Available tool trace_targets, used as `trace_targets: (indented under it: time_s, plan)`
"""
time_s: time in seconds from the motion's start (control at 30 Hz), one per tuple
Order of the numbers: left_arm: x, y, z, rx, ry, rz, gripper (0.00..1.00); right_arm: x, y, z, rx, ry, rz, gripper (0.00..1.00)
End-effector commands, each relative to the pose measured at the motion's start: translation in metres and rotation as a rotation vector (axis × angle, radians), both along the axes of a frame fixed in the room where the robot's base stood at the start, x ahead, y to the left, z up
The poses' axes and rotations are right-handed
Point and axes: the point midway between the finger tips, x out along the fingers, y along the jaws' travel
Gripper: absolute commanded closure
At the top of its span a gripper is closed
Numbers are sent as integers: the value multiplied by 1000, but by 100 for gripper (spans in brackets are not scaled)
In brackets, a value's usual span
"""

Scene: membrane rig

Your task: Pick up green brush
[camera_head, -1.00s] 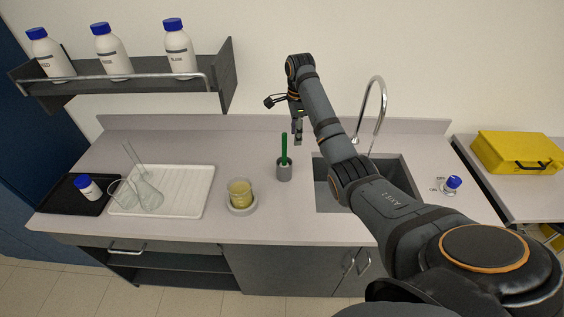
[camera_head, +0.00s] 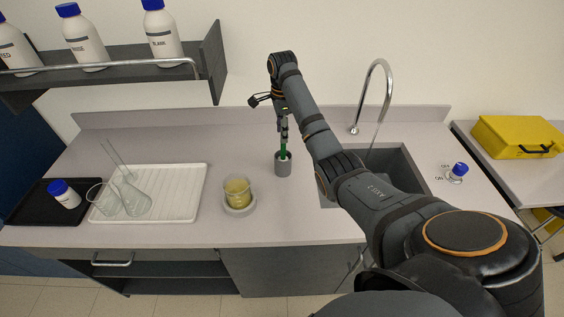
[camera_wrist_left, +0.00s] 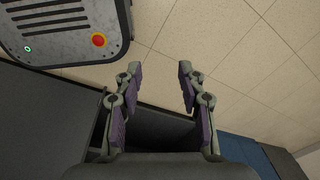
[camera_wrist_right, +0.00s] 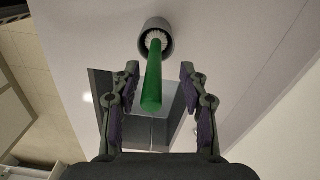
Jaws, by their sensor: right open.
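The green brush (camera_head: 283,149) stands upright in a grey cup (camera_head: 283,167) on the counter. In the right wrist view the green brush (camera_wrist_right: 152,80) points towards the camera, its white bristles inside the grey cup (camera_wrist_right: 156,36). My right gripper (camera_head: 283,135) is above the cup at the brush handle. In the right wrist view my right gripper (camera_wrist_right: 158,72) is open, with a finger on each side of the handle and gaps visible. My left gripper (camera_wrist_left: 158,70) is open and empty over the floor, and it is not in the head view.
A beaker (camera_head: 237,191) of yellowish liquid stands left of the cup. A white drying rack (camera_head: 187,190) with glass flasks is farther left. A sink (camera_head: 405,175) with a tall faucet (camera_head: 384,85) is on the right. A shelf (camera_head: 120,77) of bottles hangs at upper left.

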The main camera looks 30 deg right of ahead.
Motion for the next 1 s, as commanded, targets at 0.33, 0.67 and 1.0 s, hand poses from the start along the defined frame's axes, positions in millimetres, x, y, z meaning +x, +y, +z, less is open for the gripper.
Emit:
trace_targets:
  time_s: [0.33,0.67,1.0]
  plan:
    - [24,0,-10,0,-37,-2,60,-3,2,-44,0,3,0,56]
    - [15,1,-12,1,-24,-2,60,-2,2,-50,0,0,0,69]
    - [15,1,-12,1,-23,-2,60,-2,2,-50,0,0,0,100]
